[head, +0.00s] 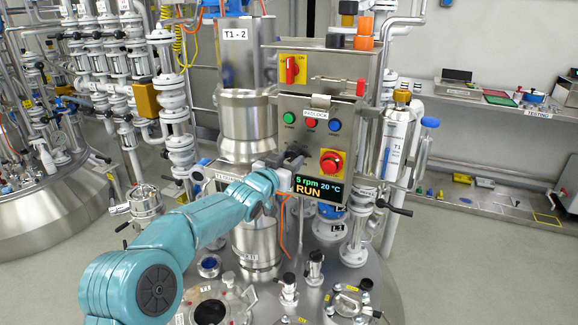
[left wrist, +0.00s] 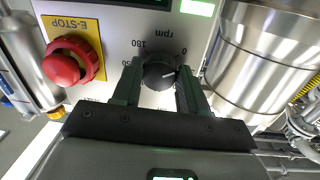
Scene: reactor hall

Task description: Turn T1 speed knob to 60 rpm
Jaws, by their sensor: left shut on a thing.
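The T1 speed knob (left wrist: 158,74) is a dark round knob with a white pointer mark, on a pale panel with a printed rpm scale. In the left wrist view my left gripper (left wrist: 160,82) has its two fingers on either side of the knob, shut on it. The display (head: 318,188) below reads 5 rpm, 20 °C and RUN. My right gripper is not in view.
A red E-STOP button (head: 331,162) on a yellow plate sits close beside the knob; it also shows in the left wrist view (left wrist: 72,62). Green, red and blue buttons (head: 311,123) are above. A red switch (head: 292,69) is higher up. Steel pipework stands close to the left.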

